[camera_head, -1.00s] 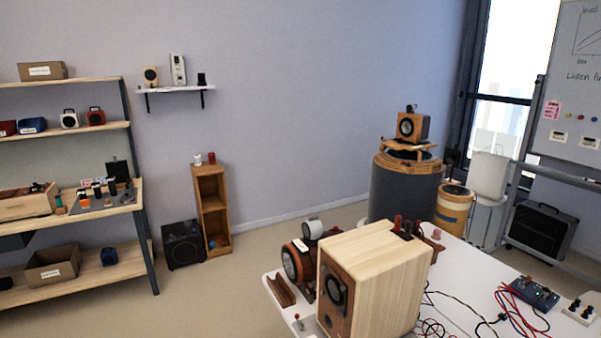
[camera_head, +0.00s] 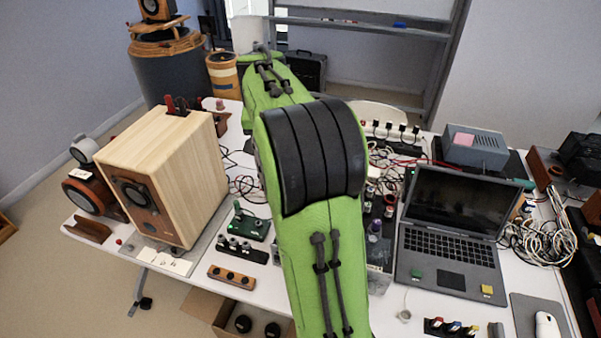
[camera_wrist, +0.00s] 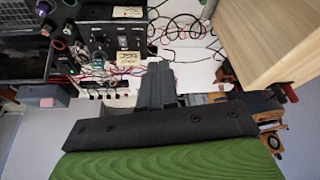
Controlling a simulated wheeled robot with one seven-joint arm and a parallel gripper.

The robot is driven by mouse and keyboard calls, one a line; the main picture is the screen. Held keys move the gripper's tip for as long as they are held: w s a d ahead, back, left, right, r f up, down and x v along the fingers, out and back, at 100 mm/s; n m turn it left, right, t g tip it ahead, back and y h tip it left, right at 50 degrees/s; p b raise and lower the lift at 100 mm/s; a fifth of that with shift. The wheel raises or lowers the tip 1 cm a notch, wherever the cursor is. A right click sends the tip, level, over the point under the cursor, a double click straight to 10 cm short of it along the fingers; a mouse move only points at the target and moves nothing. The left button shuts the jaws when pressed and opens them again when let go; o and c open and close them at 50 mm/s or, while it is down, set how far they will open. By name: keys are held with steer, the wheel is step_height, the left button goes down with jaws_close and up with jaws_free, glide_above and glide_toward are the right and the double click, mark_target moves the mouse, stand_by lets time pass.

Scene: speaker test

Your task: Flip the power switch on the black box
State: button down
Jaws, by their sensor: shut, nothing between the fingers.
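My gripper (camera_wrist: 160,80) shows in the wrist view, with its narrow dark fingers shut and nothing between them. A black box (camera_wrist: 112,42) with knobs and pale labels lies beyond the fingertips, up and to the left, apart from them. I cannot tell which of its small controls is the power switch. In the head view my green arm crosses the middle of the table and hides my gripper. A dark unit with knobs shows partly behind the arm's right side; I cannot tell if it is the same box.
A large wooden speaker (camera_head: 171,165) stands on the table's left; it also shows at the right of the wrist view (camera_wrist: 268,38). An open laptop (camera_head: 456,235) is right of my arm. A green board (camera_head: 246,225), loose cables (camera_head: 541,232) and a grey box (camera_head: 475,149) crowd the table.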

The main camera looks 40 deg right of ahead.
steer(key=w+d+f+m+g, duration=0.1)
steer(key=w+d+f+m, duration=0.2)
steer(key=d+f, duration=0.7)
steer(key=shift+h, duration=0.4)
steer(key=x, duration=0.3)
steer(key=b+x, duration=0.1)
steer(key=x, duration=0.3)
steer(key=d+x, duration=0.1)
steer(key=x, duration=0.3)
steer(key=shift+s+d+f, duration=0.1)
steer(key=shift+s+d, duration=0.05)
steer(key=shift+s, duration=0.1)
steer(key=shift+f, duration=0.3)
